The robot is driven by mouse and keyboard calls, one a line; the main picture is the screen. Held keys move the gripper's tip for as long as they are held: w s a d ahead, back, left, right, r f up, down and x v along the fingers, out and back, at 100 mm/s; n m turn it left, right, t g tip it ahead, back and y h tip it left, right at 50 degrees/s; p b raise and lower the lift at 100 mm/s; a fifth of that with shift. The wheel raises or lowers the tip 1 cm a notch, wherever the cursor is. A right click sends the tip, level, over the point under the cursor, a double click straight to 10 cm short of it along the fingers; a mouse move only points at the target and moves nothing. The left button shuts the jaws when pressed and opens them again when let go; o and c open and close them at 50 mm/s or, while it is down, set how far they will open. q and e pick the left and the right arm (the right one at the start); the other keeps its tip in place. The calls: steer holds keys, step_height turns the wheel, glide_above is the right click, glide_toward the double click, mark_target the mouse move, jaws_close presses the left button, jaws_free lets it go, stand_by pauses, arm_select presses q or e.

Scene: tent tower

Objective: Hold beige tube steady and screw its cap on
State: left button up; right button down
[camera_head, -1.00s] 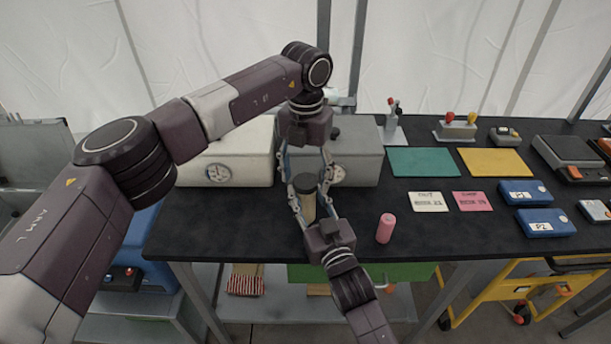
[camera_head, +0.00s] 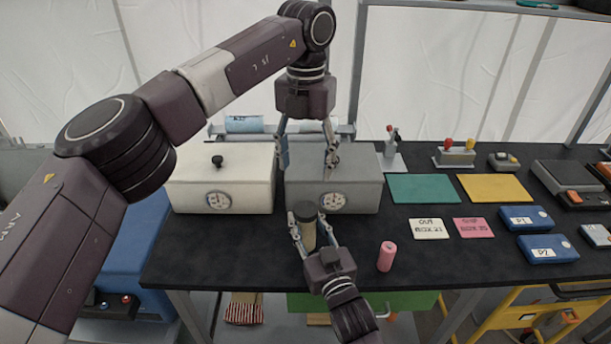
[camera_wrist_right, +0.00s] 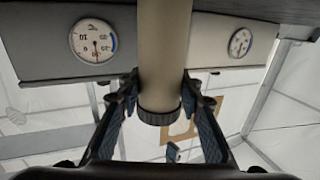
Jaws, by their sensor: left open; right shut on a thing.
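The beige tube (camera_head: 308,236) stands upright at the front of the black table, and also shows in the right wrist view (camera_wrist_right: 163,50). Its dark cap (camera_head: 305,210) sits on its top end; the wrist view, where the scene appears upside down, shows the cap (camera_wrist_right: 160,114) at the tube's lower end in the picture. I cannot tell how tight it is. My right gripper (camera_head: 313,239) is shut on the beige tube from the front, below the cap. My left gripper (camera_head: 308,162) is open and empty above the tube and cap, its fingers pointing down in front of the grey box.
A white box (camera_head: 222,165) and a grey box (camera_head: 365,190), each with a dial, stand behind the tube. A pink tube (camera_head: 387,256) stands to the right near the front edge. Labels (camera_head: 429,229), mats (camera_head: 423,188) and blue cases (camera_head: 547,249) lie further right.

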steer(key=c, duration=1.3)
jaws_free()
steer(key=shift+o, duration=0.2)
steer(key=v, duration=1.2)
